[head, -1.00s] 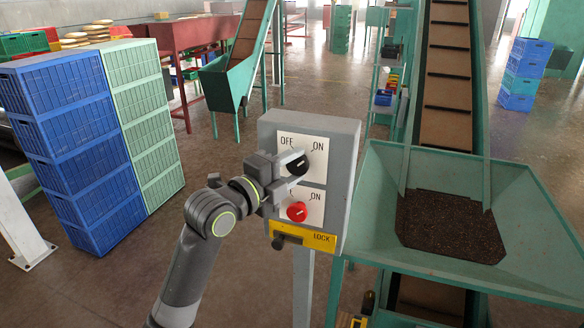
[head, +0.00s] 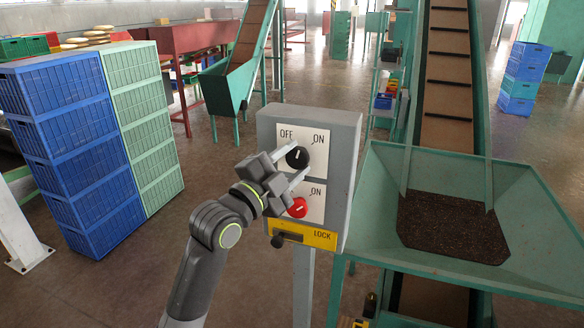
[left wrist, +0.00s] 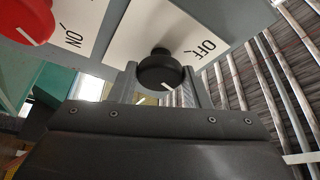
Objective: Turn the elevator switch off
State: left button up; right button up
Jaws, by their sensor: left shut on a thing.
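A grey control box (head: 350,150) on a post carries two rotary switches, each on a white plate. The upper switch has a black knob (head: 297,157) with a white mark, and OFF and ON are printed above it. The lower switch has a red knob (head: 298,208), partly hidden by my gripper. My left gripper (head: 292,166) is shut on the black knob, which also shows between its two fingers in the left wrist view (left wrist: 160,73). In the head view the knob's white mark looks near upright, between OFF and ON. My right gripper is not in view.
A yellow LOCK plate (head: 318,238) with a small black knob is below the switches. A green hopper (head: 530,190) with dark granules and a conveyor is close on the right. Blue crates (head: 75,150) and pale green crates (head: 145,125) are stacked on the left.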

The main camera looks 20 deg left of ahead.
pick_arm(q)
jog(key=shift+f+n+t, duration=0.15)
jog(key=shift+n+t, duration=0.25)
jog(key=shift+n, duration=0.7)
jog(key=shift+d+n+t+y, duration=0.1)
jog(key=shift+n+t+y, duration=0.3)
jog(key=shift+n, duration=0.8)
jog(key=n+y+p, duration=0.1)
jog(key=n, duration=0.2)
jog(key=shift+n+t+y, duration=0.4)
jog(key=n+y+p, duration=0.1)
jog(key=n, duration=0.1)
jog(key=n+t+y+p, duration=0.1)
jog(key=n, duration=0.1)
jog(key=shift+d+n+p, duration=0.1)
jog(key=shift+n+p, duration=0.2)
jog(key=shift+n+y+p, duration=1.1)
jog(key=shift+n+p, duration=0.2)
jog(key=shift+n, duration=0.5)
jog(key=shift+f, duration=0.15)
jog(key=o, duration=1)
jog(key=shift+c, duration=0.2)
